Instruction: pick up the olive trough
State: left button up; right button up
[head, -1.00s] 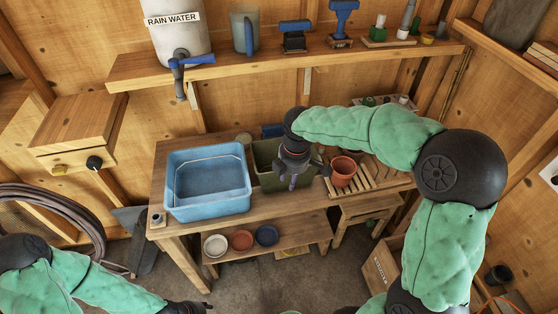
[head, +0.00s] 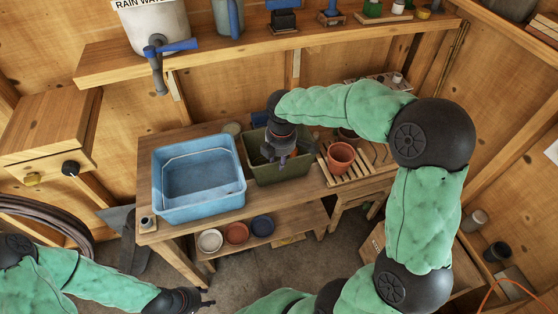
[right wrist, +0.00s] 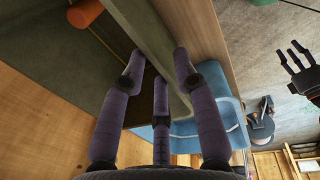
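The olive trough (head: 285,174) stands on the workbench, between a blue basin and a slatted rack. My right gripper (head: 277,157) is over the trough, its fingers pointing down and hiding part of the interior. In the right wrist view, my right gripper (right wrist: 158,70) is open with its fingers apart. The long wall of the trough (right wrist: 152,32) runs between the fingers. I cannot tell how far they reach below the rim. My left gripper (head: 203,297) is low in front of the bench, open and empty; it also shows in the right wrist view (right wrist: 298,58).
The blue basin (head: 198,205) stands close to the trough's left. A terracotta pot (head: 340,157) sits on the slatted rack (head: 358,174) to the right. Several small dishes stand on the lower shelf (head: 258,236). A wall shelf (head: 240,54) runs above the bench.

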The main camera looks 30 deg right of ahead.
jog(key=f, duration=0.1)
jog(key=f+b, duration=0.1)
jog(key=f, duration=0.1)
jog(key=f+b, duration=0.1)
jog(key=shift+w+d+f, duration=0.2)
jog(key=shift+w+f, duration=0.1)
jog(key=shift+f, duration=0.05)
jog(key=shift+c, duration=0.2)
grip_shut()
jog(key=shift+r, duration=0.1)
jog(key=shift+r, duration=0.1)
